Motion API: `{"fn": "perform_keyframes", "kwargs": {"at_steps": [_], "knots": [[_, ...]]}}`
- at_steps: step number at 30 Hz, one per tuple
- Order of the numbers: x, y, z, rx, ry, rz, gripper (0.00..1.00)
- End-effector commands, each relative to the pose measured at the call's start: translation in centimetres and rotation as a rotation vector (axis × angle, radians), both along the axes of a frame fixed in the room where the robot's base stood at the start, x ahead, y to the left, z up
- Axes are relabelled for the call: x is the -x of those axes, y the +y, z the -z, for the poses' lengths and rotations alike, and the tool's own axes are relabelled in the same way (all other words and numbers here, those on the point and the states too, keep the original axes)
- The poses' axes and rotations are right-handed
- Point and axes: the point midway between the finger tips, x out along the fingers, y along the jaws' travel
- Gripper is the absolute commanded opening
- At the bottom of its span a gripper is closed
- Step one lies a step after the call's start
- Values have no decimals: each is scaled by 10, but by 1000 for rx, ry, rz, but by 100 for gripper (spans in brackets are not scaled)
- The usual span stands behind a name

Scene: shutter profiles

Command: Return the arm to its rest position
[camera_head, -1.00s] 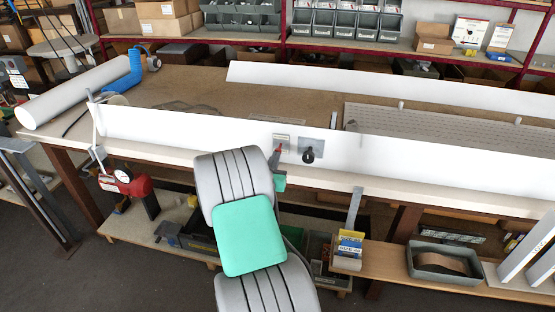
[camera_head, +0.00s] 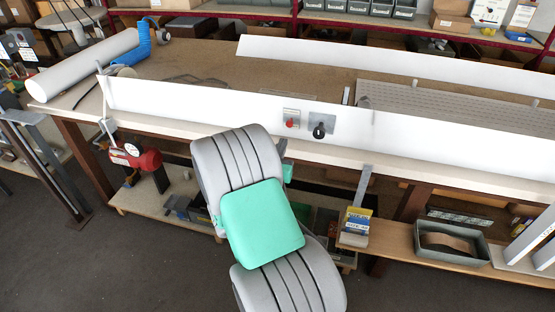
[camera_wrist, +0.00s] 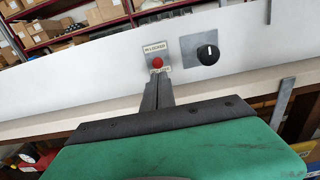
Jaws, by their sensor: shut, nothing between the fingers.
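My gripper (camera_wrist: 158,82) shows in the wrist view as two dark fingers, shut against each other with nothing between them. Its tips point up at a red button (camera_wrist: 157,62) on a small labelled plate, and appear just below it in the picture. A black knob (camera_wrist: 208,54) on a grey plate is to the right. In the head view, the red button (camera_head: 291,124) and black knob (camera_head: 319,131) are on the long white profile and in clear sight. There my grey and green arm hides most of the gripper, below the plates at the bench's front edge.
The wooden bench (camera_head: 200,65) carries the white profile (camera_head: 200,112) along its front. A grey clamp bar (camera_head: 361,187) hangs at the front edge right of my arm. A red tool (camera_head: 135,156) is at the left. An undershelf holds boxes and a tray (camera_head: 450,245).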

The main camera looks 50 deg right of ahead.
Motion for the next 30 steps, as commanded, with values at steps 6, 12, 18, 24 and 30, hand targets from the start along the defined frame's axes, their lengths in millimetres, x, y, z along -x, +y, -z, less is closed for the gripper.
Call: {"fn": "perform_keyframes", "kwargs": {"at_steps": [6, 12, 18, 24, 30], "knots": [[18, 42, 2, 0, 1, -7, 0], [23, 49, 0, 0, 1, -3, 0], [52, 36, 16, -219, -356, 138, 0], [151, 65, 148, -696, -929, 753, 0], [195, 211, 208, -928, -1256, 1552, 0]]}}
